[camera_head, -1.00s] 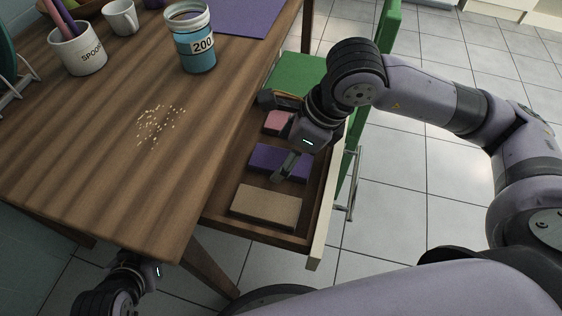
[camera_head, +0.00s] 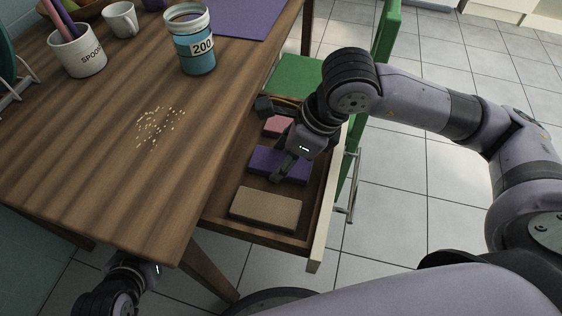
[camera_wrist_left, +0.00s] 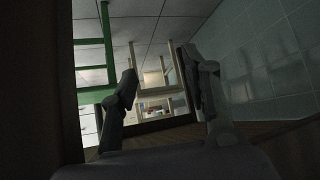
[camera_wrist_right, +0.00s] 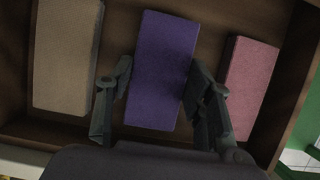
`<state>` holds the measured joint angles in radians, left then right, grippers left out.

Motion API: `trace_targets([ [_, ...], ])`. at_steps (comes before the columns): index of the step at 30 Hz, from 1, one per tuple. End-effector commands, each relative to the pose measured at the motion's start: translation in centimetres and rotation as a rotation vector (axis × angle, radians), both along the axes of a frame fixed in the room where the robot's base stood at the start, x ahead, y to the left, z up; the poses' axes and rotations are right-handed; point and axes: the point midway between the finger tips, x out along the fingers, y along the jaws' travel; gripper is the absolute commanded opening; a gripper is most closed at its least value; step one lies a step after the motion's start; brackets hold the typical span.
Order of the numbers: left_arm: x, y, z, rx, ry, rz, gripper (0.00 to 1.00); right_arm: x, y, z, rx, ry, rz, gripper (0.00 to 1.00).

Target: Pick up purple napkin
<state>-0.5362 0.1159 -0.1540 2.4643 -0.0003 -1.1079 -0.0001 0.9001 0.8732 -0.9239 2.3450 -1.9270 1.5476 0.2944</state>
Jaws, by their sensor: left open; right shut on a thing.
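The purple napkin (camera_head: 266,162) is a folded block lying in the open drawer, between a tan and a pink one. In the right wrist view the purple napkin (camera_wrist_right: 160,70) lies between the fingers of my right gripper (camera_wrist_right: 158,85), which is shut on it across its width. In the head view my right gripper (camera_head: 287,160) reaches down into the drawer and hides part of the napkin. My left gripper (camera_wrist_left: 160,95) is open and empty. In the head view it is low at the left, beside the table's near edge, with its fingertips hidden.
The drawer (camera_head: 318,215) also holds a tan napkin (camera_head: 265,207) and a pink napkin (camera_head: 277,125). A green chair (camera_head: 300,75) stands close behind it. On the table (camera_head: 90,170) are scattered grains (camera_head: 155,128), a blue jar (camera_head: 196,55), a spoon holder (camera_head: 78,52) and a mug (camera_head: 121,18).

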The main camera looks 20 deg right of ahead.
Motion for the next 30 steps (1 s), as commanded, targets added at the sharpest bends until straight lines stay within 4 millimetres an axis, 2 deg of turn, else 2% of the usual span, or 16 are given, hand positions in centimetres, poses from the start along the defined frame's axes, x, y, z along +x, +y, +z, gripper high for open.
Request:
trace_targets([
  [3,0.0,0.0,0.0,0.0,0.0,0.0,0.43,0.0,0.0,0.0,0.0,0.0,0.0,0.24],
  [11,0.0,0.0,0.0,0.0,0.001,0.0,0.43,0.0,0.0,0.1,-0.001,-0.001,0.0,0.24],
  [16,-0.6,0.2,-0.3,0.007,0.035,0.002,0.43,0.1,0.0,0.9,0.001,-0.004,0.0,0.24],
  [20,-2.3,0.8,-1.2,0.027,0.125,0.008,0.43,0.1,0.0,2.3,0.001,-0.004,0.001,0.24],
  [23,-4.1,1.4,-2.0,0.048,0.221,0.017,0.43,0.1,0.1,4.2,0.002,-0.005,0.0,0.24],
  [29,-9.8,3.1,-3.3,0.101,0.484,0.038,0.43,0.1,0.1,9.1,0.002,-0.008,0.0,0.24],
  [30,-10.1,3.2,-3.0,0.104,0.5,0.04,0.43,0.2,0.1,10.4,0.003,-0.008,0.0,0.24],
])
